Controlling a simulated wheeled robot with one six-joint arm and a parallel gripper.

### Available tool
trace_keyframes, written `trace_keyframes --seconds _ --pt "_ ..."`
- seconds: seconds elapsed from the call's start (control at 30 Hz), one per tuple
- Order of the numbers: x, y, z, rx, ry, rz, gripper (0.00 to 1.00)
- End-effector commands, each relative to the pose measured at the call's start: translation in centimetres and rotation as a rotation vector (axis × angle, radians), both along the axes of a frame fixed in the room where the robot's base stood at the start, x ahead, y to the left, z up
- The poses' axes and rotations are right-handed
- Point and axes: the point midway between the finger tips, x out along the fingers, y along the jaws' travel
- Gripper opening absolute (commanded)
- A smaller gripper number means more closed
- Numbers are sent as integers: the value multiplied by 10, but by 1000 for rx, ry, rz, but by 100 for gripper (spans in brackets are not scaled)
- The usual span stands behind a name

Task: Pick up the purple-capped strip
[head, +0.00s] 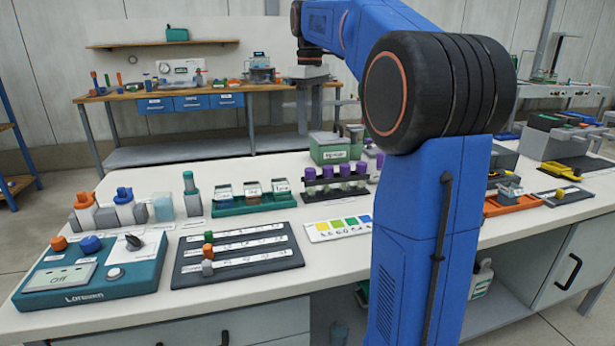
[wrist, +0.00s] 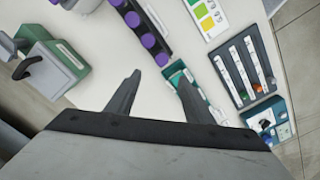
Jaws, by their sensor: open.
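Several purple-capped tubes (head: 345,170) stand upright in a row in a dark rack (head: 338,188) on the bench, left of my arm in the head view. I cannot tell which of them, if any, is the strip. In the wrist view, the purple caps (wrist: 148,40) run diagonally at the top centre, just beyond my fingertips. My gripper (wrist: 160,78) is open with nothing between its fingers, and no contact with the row shows. Its fingers do not show clearly in the head view.
A green tray with cups (head: 252,204) is beside the rack. A colour card (head: 340,228), a black slotted board (head: 240,255) and a teal control box (head: 95,272) lie nearer the front. A green box (head: 328,150) stands behind. A narrow strip of bare benchtop runs along the front.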

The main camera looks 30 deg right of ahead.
Motion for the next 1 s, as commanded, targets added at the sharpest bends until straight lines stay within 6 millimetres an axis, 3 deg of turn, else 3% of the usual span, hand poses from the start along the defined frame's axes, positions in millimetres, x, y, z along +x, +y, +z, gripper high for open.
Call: trace_keyframes --seconds 0.4,0.67,1.0 --pt "-1 0 -70 1 3 0 48" --pt "-1 1 -86 0 1 -1 48" --pt "-5 3 -127 0 1 -1 48"
